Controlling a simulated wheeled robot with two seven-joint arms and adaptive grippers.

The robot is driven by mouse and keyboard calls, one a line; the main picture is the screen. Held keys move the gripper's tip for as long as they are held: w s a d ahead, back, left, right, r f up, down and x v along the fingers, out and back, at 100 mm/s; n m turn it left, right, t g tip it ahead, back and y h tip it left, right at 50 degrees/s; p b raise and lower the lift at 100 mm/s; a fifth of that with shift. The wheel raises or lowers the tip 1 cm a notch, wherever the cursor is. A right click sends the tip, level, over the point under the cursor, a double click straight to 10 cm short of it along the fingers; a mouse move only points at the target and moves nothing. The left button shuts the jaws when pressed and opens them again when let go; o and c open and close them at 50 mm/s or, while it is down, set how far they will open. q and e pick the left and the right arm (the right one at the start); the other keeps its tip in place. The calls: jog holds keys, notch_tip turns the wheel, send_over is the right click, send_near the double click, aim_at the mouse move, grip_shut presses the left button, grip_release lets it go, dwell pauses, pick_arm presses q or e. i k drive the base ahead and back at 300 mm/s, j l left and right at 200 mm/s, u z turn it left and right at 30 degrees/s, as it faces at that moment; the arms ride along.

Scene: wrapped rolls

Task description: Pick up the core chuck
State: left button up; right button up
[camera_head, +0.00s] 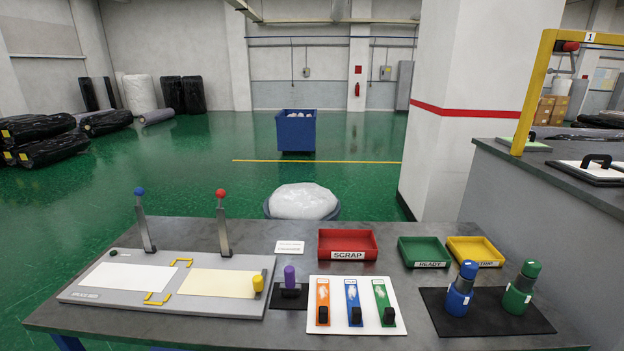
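No thing in view is labelled core chuck. On a black mat (437,299) at the right of the table stand a blue knobbed cylinder (459,294) and a green knobbed cylinder (519,293), both upright and apart. They look like chucks, but I cannot tell for sure which thing is the core chuck. A purple-topped piece (290,277) stands on a small black pad further left. Neither of my grippers is in view.
The grey table (373,238) holds a splice bed (84,292) with two upright levers, a white board (400,329) with orange, blue and green pieces, and red (325,239), green (403,245) and yellow (493,246) trays. A counter (507,172) with a yellow frame (533,93) stands right.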

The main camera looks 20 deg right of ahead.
aim_at(517, 295)
jog(key=k+l+z, duration=0.1)
jog(key=l, duration=0.45)
jog(key=k+l+z, duration=0.15)
jog(key=l, duration=0.45)
jog(key=l+z, duration=0.1)
jog(key=l, duration=0.35)
jog(key=i+l+z, duration=0.1)
jog(key=l, duration=0.3)
jog(key=i+l+z, duration=0.1)
jog(key=l, duration=0.3)
jog(key=l+z, duration=0.1)
jog(key=l, duration=0.35)
jog(key=i, duration=0.05)
